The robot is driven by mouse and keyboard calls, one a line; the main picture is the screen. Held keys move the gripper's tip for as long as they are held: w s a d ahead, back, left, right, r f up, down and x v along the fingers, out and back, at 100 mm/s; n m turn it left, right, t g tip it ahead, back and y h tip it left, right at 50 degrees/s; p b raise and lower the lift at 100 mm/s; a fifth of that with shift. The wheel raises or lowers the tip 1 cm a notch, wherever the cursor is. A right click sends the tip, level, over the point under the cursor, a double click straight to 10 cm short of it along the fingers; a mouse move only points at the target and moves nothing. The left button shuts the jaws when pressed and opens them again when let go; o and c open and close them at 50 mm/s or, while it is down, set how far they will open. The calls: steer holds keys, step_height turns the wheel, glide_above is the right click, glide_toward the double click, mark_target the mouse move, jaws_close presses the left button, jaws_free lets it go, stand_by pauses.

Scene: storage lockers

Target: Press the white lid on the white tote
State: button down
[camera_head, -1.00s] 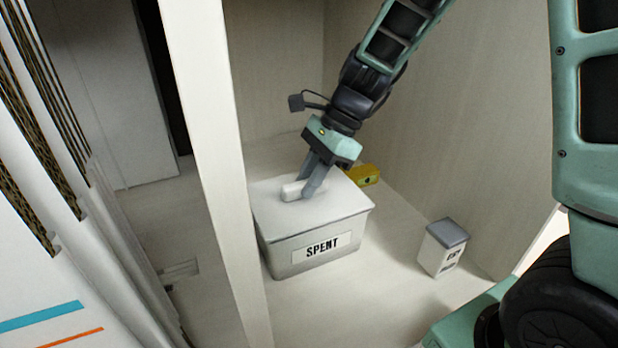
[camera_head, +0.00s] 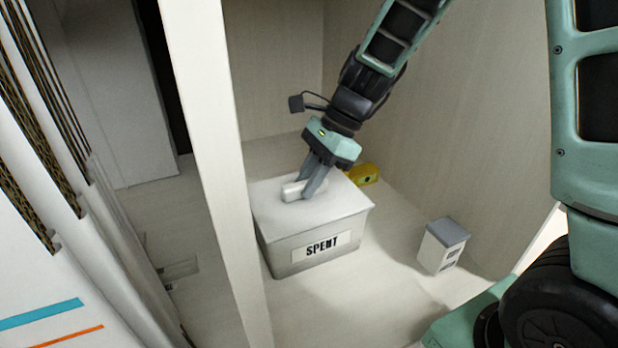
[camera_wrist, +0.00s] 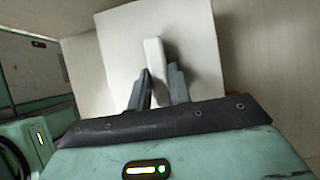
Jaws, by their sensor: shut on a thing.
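The white tote (camera_head: 290,258) stands on the floor of the locker bay, with a label reading "SPENT" on its front. The white lid (camera_head: 335,210) lies on top of the tote and covers it, looking level with the rim. My gripper (camera_head: 303,196) is at the top of the lid, its grey fingers shut on the lid's white handle block. In the wrist view my gripper (camera_wrist: 158,92) has a finger on each side of the handle, and the square lid (camera_wrist: 195,30) fills the area beyond. The tote is hidden under the lid there.
A small white box with a grey top (camera_head: 442,247) stands to the right of the tote. A yellow object (camera_head: 364,175) sits behind the tote's right back corner. A white upright panel (camera_head: 212,150) stands close on the left. The floor in front is clear.

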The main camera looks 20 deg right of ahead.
steer(key=shift+f, duration=0.15)
steer(key=c, duration=1.2)
jaws_free()
steer(key=b+v, duration=0.3)
steer(key=v, duration=1.4)
steer(key=shift+d, duration=0.1)
